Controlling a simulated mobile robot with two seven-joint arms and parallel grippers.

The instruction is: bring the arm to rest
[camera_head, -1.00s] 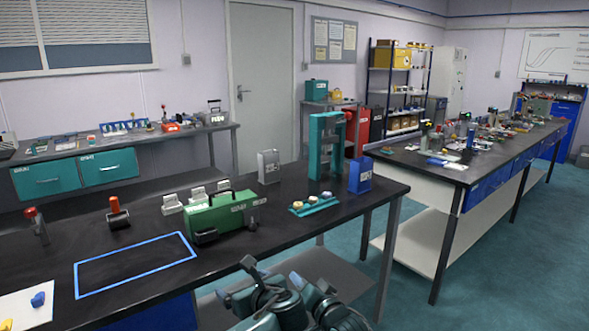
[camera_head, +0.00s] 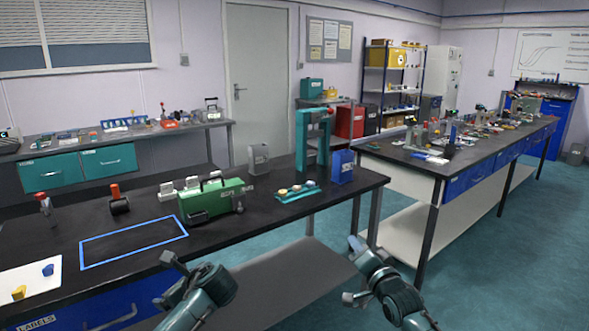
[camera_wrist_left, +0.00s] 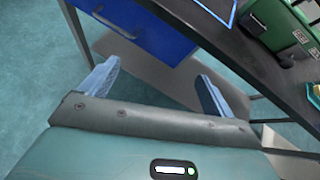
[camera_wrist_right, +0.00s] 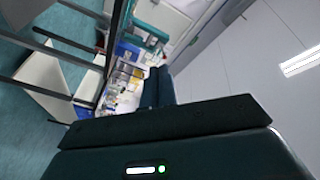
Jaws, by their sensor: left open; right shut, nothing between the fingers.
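My left gripper (camera_head: 165,280) is at the lower left of the head view, in front of the near bench's front edge. Its two fingers stand apart with nothing between them in the left wrist view (camera_wrist_left: 156,84). My right gripper (camera_head: 356,247) is to the right, past the end of the near bench and over the floor. Its fingers are together and empty in the right wrist view (camera_wrist_right: 157,88), pointing out toward the room. Neither gripper touches anything that I can see. Parts of both arms are cut off by the bottom of the head view.
The near bench (camera_head: 145,208) carries a green machine (camera_head: 213,203), a teal frame (camera_head: 301,143), a blue box (camera_head: 342,166) and a blue-outlined area (camera_head: 134,242). A second bench (camera_head: 400,154) stands at the right. Teal floor (camera_head: 500,270) is clear at the lower right.

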